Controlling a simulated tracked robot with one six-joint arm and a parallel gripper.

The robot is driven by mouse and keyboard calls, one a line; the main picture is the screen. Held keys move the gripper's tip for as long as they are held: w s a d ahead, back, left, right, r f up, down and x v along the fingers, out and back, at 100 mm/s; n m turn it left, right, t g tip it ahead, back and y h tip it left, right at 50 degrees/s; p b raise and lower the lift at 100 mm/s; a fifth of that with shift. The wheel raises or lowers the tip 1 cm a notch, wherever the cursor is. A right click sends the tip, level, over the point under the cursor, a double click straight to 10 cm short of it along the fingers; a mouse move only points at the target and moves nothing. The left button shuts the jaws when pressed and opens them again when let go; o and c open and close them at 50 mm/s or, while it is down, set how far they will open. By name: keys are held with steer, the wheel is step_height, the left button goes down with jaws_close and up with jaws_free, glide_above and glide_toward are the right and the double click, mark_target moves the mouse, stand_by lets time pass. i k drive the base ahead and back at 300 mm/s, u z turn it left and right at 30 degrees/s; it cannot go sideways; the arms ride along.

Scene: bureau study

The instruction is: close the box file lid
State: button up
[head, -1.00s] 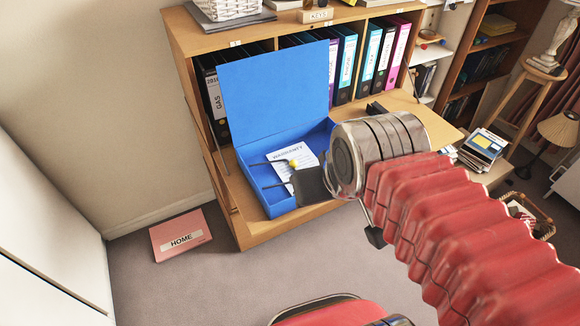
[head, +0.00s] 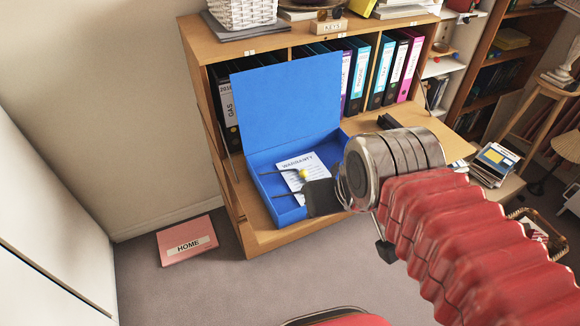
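The blue box file (head: 262,182) lies on the fold-down shelf of the bureau. Its lid (head: 288,105) stands open and upright at the back, in front of the binders. A white "WARRANTY" sheet (head: 291,168) lies inside the box. My gripper and wrist hide the box's front right corner.
Coloured binders (head: 384,68) fill the bureau compartments behind and right of the lid. A white basket (head: 240,12) stands on top. A pink "HOME" folder (head: 186,240) lies on the carpet at left. A stack of magazines (head: 495,163) is at right.

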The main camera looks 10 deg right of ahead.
mark_target(280, 103)
steer(key=k, duration=0.65)
steer(key=u, duration=0.25)
steer(key=i, duration=1.5)
steer(key=u, duration=0.2)
